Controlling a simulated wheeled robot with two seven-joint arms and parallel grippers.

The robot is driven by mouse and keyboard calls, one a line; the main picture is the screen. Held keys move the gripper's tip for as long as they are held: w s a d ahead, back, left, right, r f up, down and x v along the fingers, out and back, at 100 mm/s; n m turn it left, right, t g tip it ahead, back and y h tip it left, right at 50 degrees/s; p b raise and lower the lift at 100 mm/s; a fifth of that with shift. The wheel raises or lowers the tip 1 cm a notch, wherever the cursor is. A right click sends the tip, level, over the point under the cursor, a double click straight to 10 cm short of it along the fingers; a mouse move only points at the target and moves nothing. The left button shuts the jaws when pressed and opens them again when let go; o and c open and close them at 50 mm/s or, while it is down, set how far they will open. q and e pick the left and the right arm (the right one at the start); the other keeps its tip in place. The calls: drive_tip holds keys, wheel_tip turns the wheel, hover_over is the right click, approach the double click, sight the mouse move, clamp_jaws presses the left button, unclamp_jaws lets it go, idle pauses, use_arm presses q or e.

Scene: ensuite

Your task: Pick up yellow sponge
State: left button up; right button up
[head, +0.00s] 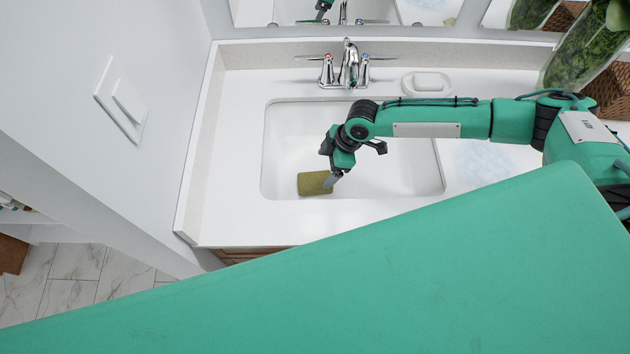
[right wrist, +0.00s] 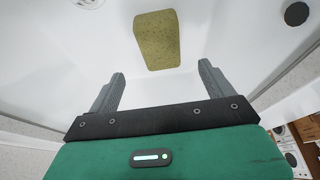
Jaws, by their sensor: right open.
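The yellow sponge (head: 312,184) lies in the white sink basin (head: 410,180), near its front left in the head view. It looks olive yellow and block-shaped. My right gripper (head: 331,182) reaches down into the basin beside the sponge's right end and hides a little of it. In the right wrist view the sponge (right wrist: 158,40) lies beyond the two fingertips, centred between them. The right gripper (right wrist: 161,70) is open, with nothing between its fingers. My left gripper is not in view.
A chrome faucet (head: 348,66) with two handles stands behind the basin. A white soap dish (head: 427,83) sits to its right on the counter. A glass vase with greenery (head: 582,50) stands at the back right. A wall with a switch (head: 122,100) bounds the left.

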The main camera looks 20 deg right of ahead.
sight(316, 180)
drive_tip(key=x, duration=0.3)
drive_tip(key=shift+a+f, duration=0.1)
drive_tip(key=shift+a, duration=0.05)
drive_tip(key=shift+a+f+p, duration=0.15)
drive_tip(key=shift+f+p, duration=0.25)
drive_tip(key=shift+p, duration=0.05)
drive_tip(key=shift+p+x, duration=0.75)
drive_tip(key=shift+x, duration=1.6)
drive_tip(key=shift+f, duration=0.3)
drive_tip(key=c, duration=1.1)
drive_tip(key=shift+o, duration=0.2)
drive_tip(key=shift+r, duration=0.1)
